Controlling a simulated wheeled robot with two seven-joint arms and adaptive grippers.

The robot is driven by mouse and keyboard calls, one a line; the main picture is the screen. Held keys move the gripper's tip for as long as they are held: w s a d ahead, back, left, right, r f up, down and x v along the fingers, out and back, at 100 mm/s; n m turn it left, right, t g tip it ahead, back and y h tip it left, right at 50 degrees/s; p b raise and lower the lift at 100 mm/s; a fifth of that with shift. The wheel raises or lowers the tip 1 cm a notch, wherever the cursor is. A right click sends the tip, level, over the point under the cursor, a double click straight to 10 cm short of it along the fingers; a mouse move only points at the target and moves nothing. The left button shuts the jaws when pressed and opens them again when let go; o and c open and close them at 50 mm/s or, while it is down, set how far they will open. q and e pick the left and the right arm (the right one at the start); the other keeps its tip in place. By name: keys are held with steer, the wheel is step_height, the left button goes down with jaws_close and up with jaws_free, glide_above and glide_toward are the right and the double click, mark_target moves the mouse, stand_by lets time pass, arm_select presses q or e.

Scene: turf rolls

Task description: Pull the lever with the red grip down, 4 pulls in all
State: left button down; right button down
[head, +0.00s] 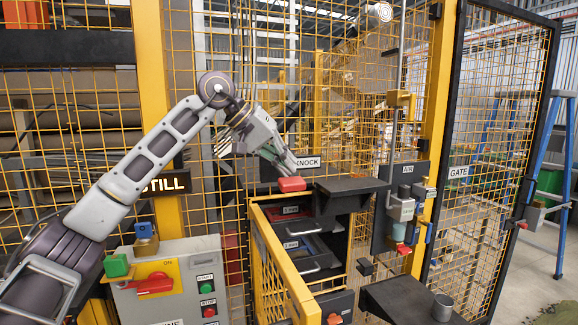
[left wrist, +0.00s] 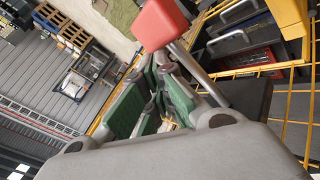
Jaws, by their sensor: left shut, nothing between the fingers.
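The lever's red grip (head: 291,184) is at the middle of the head view, just below the KNOCK sign. In the left wrist view the red grip (left wrist: 160,24) is at the top, on a grey metal bar (left wrist: 204,76) that slants down to the right. My left gripper (head: 284,163) reaches in from the left, with its fingertips just above the grip. Its fingers, with green pads, also show in the left wrist view (left wrist: 153,98). They are shut with nothing between them. I cannot tell whether they touch the grip. My right gripper is not in view.
A dark shelf (head: 350,186) stands close to the right of the grip. A grey control box (head: 172,295) with a red switch is at lower left. Yellow mesh fencing stands behind.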

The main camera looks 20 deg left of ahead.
mark_target(284, 174)
arm_select(q)
steer(key=shift+s+d+f+b, duration=0.1)
steer(key=shift+s+f+b, duration=0.05)
steer(key=shift+f+b, duration=0.65)
stand_by(1.6)
steer(key=shift+s+a+f+b, duration=0.15)
steer(key=shift+a+f+b, duration=0.2)
steer(key=shift+f, duration=0.35)
stand_by(1.3)
steer(key=shift+a, duration=0.1)
stand_by(1.2)
